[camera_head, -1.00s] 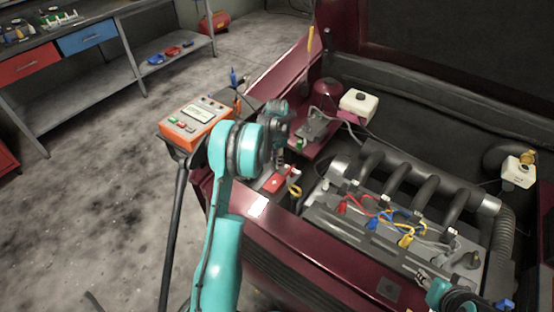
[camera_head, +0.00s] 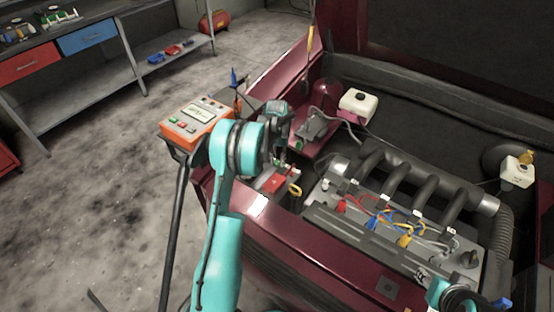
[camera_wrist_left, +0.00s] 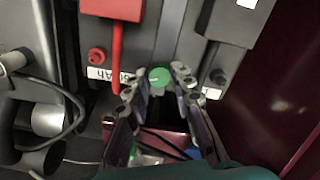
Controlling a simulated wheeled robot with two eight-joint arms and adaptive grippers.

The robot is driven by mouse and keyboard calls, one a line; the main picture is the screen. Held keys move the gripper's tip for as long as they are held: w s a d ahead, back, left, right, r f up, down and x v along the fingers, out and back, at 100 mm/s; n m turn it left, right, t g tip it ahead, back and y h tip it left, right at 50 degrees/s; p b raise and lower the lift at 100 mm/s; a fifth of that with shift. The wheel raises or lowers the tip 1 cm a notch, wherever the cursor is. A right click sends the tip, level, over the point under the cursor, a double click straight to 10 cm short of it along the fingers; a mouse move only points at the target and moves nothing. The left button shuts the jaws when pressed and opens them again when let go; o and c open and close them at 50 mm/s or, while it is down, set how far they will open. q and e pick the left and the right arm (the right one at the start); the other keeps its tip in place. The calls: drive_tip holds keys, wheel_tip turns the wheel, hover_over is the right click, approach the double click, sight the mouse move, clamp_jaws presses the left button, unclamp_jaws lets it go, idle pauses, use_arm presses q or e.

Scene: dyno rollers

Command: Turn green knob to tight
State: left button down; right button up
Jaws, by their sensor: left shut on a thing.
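The green knob (camera_wrist_left: 159,77) shows in the left wrist view as a small round cap with a pale line across it. It sits on the grey battery (camera_wrist_left: 217,22), beside a red terminal cover (camera_wrist_left: 112,10). My left gripper (camera_wrist_left: 157,82) has a fingertip on each side of the knob and is shut on it. In the head view my left gripper (camera_head: 282,160) points down at the battery area, and the wrist and arm partly hide it. My right gripper (camera_head: 421,276) is small at the lower right, over the engine's front edge; its jaws are unclear.
An orange meter (camera_head: 196,122) stands on a post left of my left arm. The engine (camera_head: 400,185) with coloured wires fills the bay to the right. A white-capped reservoir (camera_head: 357,103) stands behind. The car's dark red front edge (camera_head: 290,230) runs below.

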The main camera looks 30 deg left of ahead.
sight(277, 162)
use_arm(q)
drive_tip(key=n, duration=0.6)
drive_tip(key=shift+n, duration=0.3)
drive_tip(key=n, duration=0.6)
drive_tip(key=shift+n, duration=0.4)
drive_tip(key=c, duration=1.3)
unclamp_jaws()
wheel_tip(277, 162, up, 12)
